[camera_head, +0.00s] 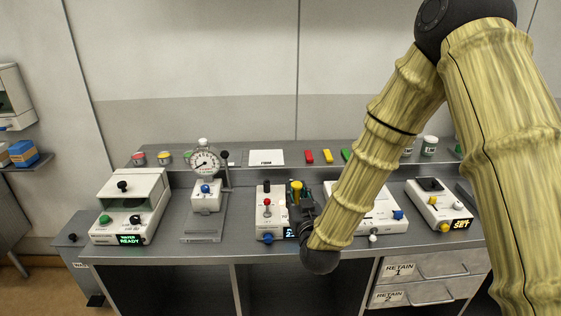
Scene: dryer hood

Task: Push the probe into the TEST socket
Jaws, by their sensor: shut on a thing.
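My gripper (299,200) is a small dark shape at the end of my arm, low over the bench in the middle of the head view. It is shut on a yellow-topped thing that looks like the probe (296,190), which stands about upright. The gripper is over the right part of a white instrument (269,217) with a red knob, a blue knob and a partly covered display. The probe's lower end is hidden by my gripper. I cannot make out the TEST socket or tell whether the probe touches it.
A dial gauge stand (205,165) and a white device reading READY (130,208) stand to the left. A white box (378,210) and a device with a yellow display (438,205) stand to the right. Red, yellow and green pieces lie on the back shelf (240,153).

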